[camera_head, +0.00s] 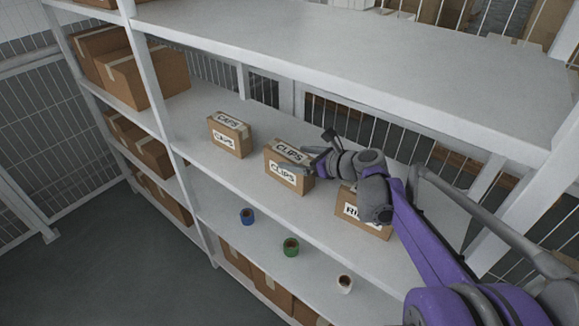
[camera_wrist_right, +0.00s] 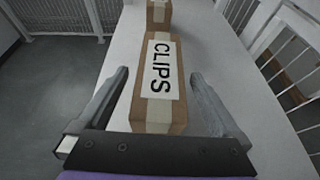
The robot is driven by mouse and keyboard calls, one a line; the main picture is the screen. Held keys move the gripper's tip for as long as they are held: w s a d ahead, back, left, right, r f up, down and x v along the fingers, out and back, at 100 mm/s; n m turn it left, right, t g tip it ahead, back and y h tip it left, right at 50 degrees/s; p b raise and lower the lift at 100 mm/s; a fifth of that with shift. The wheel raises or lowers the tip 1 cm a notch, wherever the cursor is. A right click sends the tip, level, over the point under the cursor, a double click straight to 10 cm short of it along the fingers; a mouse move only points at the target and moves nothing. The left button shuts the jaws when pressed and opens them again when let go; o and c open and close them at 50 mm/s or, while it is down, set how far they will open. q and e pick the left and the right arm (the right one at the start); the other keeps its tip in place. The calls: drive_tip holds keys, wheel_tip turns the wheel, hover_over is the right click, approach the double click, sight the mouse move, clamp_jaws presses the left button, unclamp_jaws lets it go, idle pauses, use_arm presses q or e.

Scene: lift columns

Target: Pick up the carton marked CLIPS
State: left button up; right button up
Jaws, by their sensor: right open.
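The carton marked CLIPS (camera_head: 283,178) is a brown box with white labels and stands on the middle shelf (camera_head: 237,179). It also shows in the right wrist view (camera_wrist_right: 158,95), between the two fingers. My right gripper (camera_head: 308,160) is at the carton; it also shows in the right wrist view (camera_wrist_right: 158,95). Its fingers are open, one on each side of the carton, with a visible gap on both sides in the wrist view. My left gripper is not in view.
A carton marked CAPS (camera_head: 229,135) stands to the left on the same shelf. A third carton (camera_head: 351,211), its label partly hidden by my right arm, stands to the right.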

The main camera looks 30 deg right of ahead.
sight(289, 156)
drive_tip(key=x, duration=0.3)
drive_tip(key=shift+w, duration=0.25)
drive_tip(key=shift+c, duration=0.3)
clamp_jaws()
